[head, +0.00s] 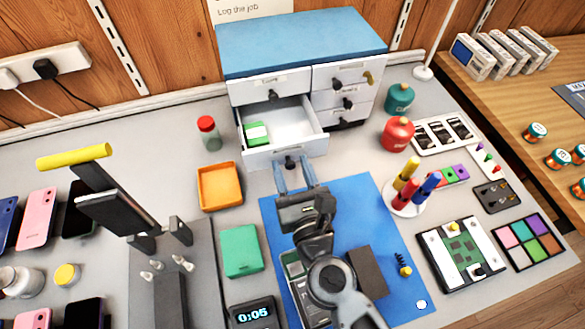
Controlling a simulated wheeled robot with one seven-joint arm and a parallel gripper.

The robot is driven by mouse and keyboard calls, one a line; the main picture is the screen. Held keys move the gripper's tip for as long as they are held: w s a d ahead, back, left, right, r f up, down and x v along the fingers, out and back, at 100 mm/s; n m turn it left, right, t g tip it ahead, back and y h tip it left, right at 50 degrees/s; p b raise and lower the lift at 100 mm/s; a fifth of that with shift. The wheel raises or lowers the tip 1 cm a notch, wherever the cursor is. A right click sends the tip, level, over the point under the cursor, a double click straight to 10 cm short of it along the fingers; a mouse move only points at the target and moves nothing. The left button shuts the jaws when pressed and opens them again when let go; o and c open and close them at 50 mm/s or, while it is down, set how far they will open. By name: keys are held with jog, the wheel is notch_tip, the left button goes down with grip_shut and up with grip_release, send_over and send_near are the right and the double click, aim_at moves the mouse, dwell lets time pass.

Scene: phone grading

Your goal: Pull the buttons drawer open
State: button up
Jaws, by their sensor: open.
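A drawer cabinet (300,45) with a blue top and white fronts stands at the back middle. Its lower left drawer (285,153) is pulled out and shows a green and white item (257,133) inside. The other fronts look closed; no drawer label is readable, so I cannot tell which is the buttons drawer. My gripper (293,168) is open just in front of the pulled-out drawer. Its two fingers stand either side of the dark knob (290,162); I cannot tell whether they touch it.
A red-capped jar (209,132) and an orange tray (220,186) stand left of the drawer. Red (397,133) and teal (399,98) bottles stand right of the cabinet. A blue mat (368,205) lies below my arm. A pen holder (404,200) is to its right.

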jog(key=b+v, duration=0.1)
jog(key=v, duration=0.6)
jog(key=shift+s+b, duration=0.35)
jog(key=shift+s, duration=0.05)
jog(key=shift+d, duration=0.15)
jog(key=s+d+r+n+h, duration=0.2)
jog(key=s+d+n+h, duration=0.1)
jog(key=s+d+n, duration=1.1)
jog(key=s+d+r+n+g+h, duration=0.1)
jog(key=s+d+r+n, duration=0.1)
jog(key=s+n, duration=0.4)
jog(key=s+d+r+n+g+h, duration=0.1)
jog(key=s+d+r+n, duration=0.2)
jog(key=n, duration=0.9)
jog(key=s+r, duration=0.1)
jog(key=s, duration=0.2)
jog(key=shift+d+n+g, duration=0.25)
jog(key=shift+n+g, duration=0.05)
jog(key=shift+n, duration=0.1)
